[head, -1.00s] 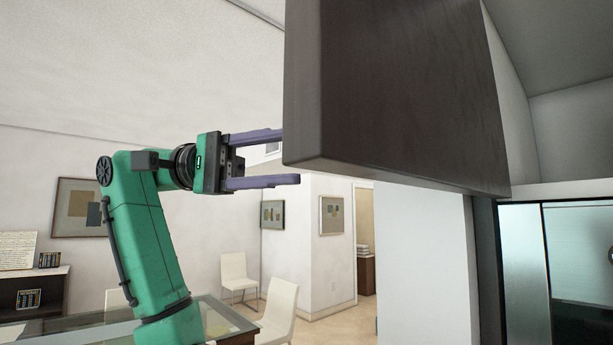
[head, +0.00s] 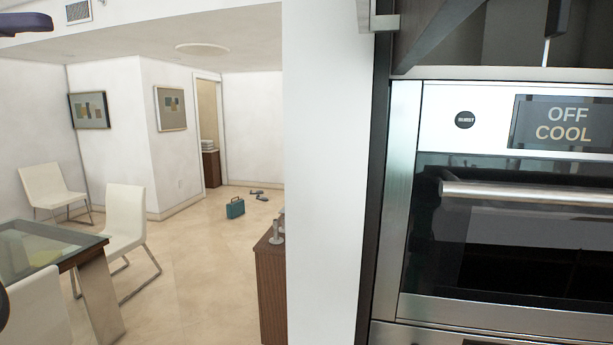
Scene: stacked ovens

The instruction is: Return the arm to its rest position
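Only a dark purple finger of my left gripper (head: 25,24) shows, at the top left corner of the head view. The rest of that gripper and nearly all of its arm are outside the picture, so its opening cannot be judged. The finger is in front of the ceiling and wall, with nothing seen touching it. My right gripper is not in view.
A stacked oven (head: 500,230) with a closed door, bar handle (head: 530,193) and display (head: 565,124) reading OFF COOL fills the right. A dark cabinet panel (head: 432,25) hangs above it. A glass table (head: 45,250) and white chairs (head: 125,222) stand left. The middle floor is mostly open.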

